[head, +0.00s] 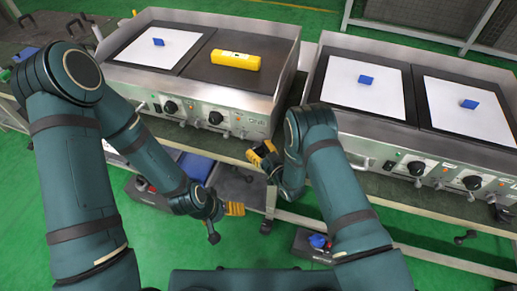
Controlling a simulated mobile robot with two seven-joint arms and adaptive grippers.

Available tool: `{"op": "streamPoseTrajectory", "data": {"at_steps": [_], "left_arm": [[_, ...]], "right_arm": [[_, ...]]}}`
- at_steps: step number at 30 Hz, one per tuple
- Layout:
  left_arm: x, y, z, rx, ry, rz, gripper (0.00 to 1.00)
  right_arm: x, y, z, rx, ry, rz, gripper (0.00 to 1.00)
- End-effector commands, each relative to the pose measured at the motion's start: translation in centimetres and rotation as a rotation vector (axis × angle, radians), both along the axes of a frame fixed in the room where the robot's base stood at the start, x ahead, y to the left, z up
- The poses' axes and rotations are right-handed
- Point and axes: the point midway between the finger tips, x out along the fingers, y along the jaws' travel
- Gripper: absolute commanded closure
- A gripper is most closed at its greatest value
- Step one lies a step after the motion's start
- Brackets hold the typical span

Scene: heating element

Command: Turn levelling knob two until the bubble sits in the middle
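A yellow spirit level (235,60) lies on the dark right plate of the left griddle (284,75); its bubble is too small to read. Black round knobs (170,106) and (215,117) sit on that griddle's front panel. I cannot tell which knob is levelling knob two. My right gripper (262,156), with yellow and black parts, is below the right end of the left griddle's front, near the table edge. Its fingers are too small to judge. My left gripper (234,209) is lower, in front of the table; its finger opening is unclear.
A second griddle (312,75) with two white sheets (365,83) and blue pieces (367,79) stands at the right. Another white sheet (158,50) lies on the left griddle. Table legs (270,200) and dark boxes (310,245) are below. Green floor is open at lower left.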

Motion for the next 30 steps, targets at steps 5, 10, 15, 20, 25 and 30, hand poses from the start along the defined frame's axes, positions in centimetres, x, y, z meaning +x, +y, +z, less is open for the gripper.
{"op": "streamPoseTrajectory", "data": {"at_steps": [5,10,15,20,25,30], "left_arm": [[0.0,0.0,0.0,0.0,0.0,0.0,0.13],[-0.01,0.0,0.0,0.0,0.0,0.0,0.13],[-0.01,0.0,0.0,0.0,0.0,0.0,0.13],[-0.01,0.0,0.0,0.0,0.0,0.0,0.13],[-0.01,0.0,0.0,0.0,0.0,0.0,0.13],[-0.01,0.0,0.0,0.0,0.0,0.0,0.13]], "right_arm": [[0.14,-0.06,0.05,0.002,-0.002,0.027,0.82],[0.19,-0.09,0.08,0.003,-0.003,0.103,0.82],[0.17,-0.11,0.07,0.0,-0.002,0.132,0.82],[0.18,-0.1,0.08,0.0,-0.002,0.132,0.82],[0.18,-0.1,0.09,0.0,-0.002,0.132,0.13],[0.25,-0.26,0.08,-0.001,-0.003,0.128,0.13]]}}
